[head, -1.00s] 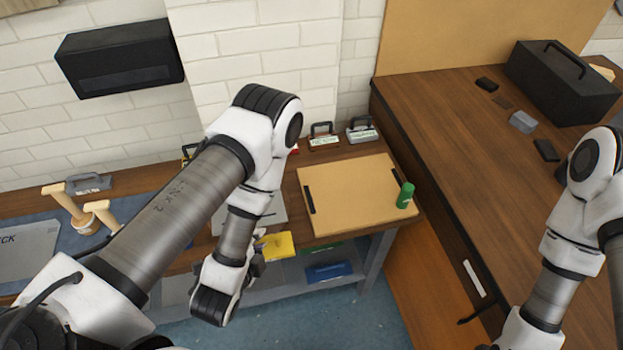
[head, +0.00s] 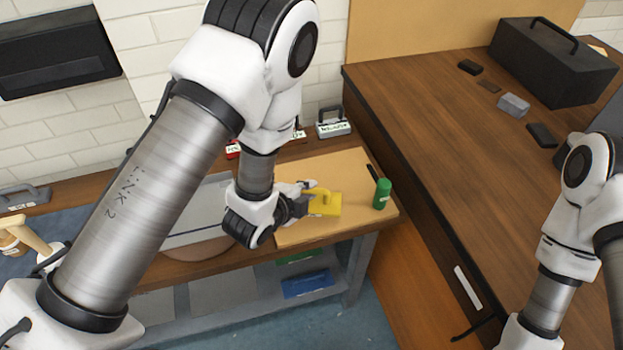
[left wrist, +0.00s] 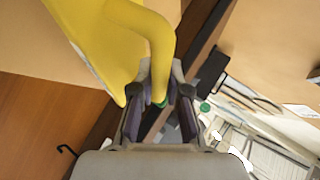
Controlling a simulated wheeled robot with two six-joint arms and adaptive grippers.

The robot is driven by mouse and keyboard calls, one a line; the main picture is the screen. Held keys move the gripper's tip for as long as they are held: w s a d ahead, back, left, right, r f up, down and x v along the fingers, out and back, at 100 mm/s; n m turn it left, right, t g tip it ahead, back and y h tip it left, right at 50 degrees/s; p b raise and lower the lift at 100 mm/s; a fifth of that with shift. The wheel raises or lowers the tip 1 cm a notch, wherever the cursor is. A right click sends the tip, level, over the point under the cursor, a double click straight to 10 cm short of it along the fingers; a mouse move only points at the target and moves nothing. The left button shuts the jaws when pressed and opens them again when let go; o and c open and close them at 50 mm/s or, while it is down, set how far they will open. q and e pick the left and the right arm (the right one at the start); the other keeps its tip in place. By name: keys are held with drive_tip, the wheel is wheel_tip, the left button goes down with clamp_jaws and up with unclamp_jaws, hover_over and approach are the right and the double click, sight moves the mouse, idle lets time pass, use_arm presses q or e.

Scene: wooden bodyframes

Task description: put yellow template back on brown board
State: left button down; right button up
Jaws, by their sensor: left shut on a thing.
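The yellow template (head: 327,208), a flat plate with an arched handle, is held by my left gripper (head: 303,197). In the left wrist view the template (left wrist: 98,42) is large at the upper left, and the gripper (left wrist: 160,108) is shut on its handle. In the head view the template overlaps the front part of the tan-brown board (head: 338,165) on the workbench. I cannot tell whether it touches the board or hangs above it. My left arm hides the board's left side. My right gripper is outside the frames.
A green cylinder (head: 382,194) stands at the board's right edge, near the template. A label-bearing handled block (head: 333,127) stands behind the board. On the right, a dark wooden table (head: 440,130) carries a black toolbox (head: 552,65) and small blocks. A blue item (head: 307,285) lies on the lower shelf.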

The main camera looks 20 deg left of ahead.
use_arm(q)
drive_tip(key=w, duration=0.2)
drive_tip(key=w+a, duration=0.1)
drive_tip(key=w, duration=0.2)
drive_tip(key=w+a, duration=0.1)
drive_tip(key=w, duration=0.2)
drive_tip(key=shift+w+f, duration=0.2)
drive_tip(key=shift+f, duration=0.1)
wheel_tip(320, 180, down, 4)
drive_tip(key=b, duration=0.2)
drive_tip(key=shift+w+d+r+b, duration=0.1)
drive_tip(key=shift+w+r+b, duration=0.05)
drive_tip(key=shift+b, duration=0.15)
drive_tip(key=c, duration=1.2)
unclamp_jaws()
drive_tip(key=shift+o, duration=0.2)
